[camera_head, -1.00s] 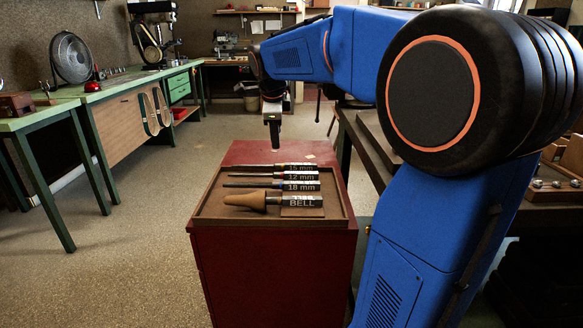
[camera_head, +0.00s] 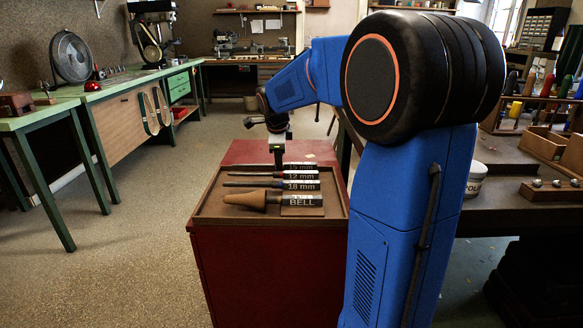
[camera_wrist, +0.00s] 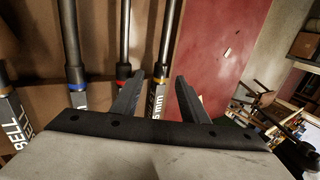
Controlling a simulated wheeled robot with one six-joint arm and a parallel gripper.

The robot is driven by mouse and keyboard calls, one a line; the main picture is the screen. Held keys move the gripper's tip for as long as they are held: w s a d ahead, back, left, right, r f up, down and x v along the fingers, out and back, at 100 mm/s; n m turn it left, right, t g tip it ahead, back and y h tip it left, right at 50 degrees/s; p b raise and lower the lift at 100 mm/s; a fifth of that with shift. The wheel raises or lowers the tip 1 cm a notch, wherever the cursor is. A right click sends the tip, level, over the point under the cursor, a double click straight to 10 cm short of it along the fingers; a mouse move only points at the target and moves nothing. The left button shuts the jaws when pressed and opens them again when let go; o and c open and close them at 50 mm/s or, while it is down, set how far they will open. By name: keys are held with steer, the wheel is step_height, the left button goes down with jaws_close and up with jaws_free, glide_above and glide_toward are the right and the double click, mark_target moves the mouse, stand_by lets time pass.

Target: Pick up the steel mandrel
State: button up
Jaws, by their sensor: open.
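Several dark steel mandrels with labelled handles lie side by side in a brown tray (camera_head: 212,208): 15 mm (camera_head: 300,165), 12 mm (camera_head: 302,175), 18 mm (camera_head: 301,185) and the thick brown BELL cone (camera_head: 252,200). My gripper (camera_head: 279,166) is low over the tray's far side, at the 15 mm mandrel. In the wrist view my gripper (camera_wrist: 158,77) is open, and the yellow-banded 15 mm mandrel (camera_wrist: 166,45) runs between its fingers. The red-banded mandrel (camera_wrist: 124,45) is just left of the left finger. Whether the fingers touch any mandrel cannot be told.
The tray sits on a red cabinet (camera_head: 270,265), whose bare red top (camera_head: 265,150) extends behind it. A green bench (camera_head: 95,95) stands left, and a dark workbench (camera_head: 510,205) with a wooden box (camera_head: 550,145) and a white tub (camera_head: 477,180) stands right.

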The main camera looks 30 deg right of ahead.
mark_target(274, 166)
steer(key=x, duration=0.2)
steer(key=shift+w+d+f, duration=0.1)
steer(key=shift+w+f, duration=0.05)
steer(key=shift+f, duration=0.2)
steer(key=shift+r, duration=0.1)
jaws_close()
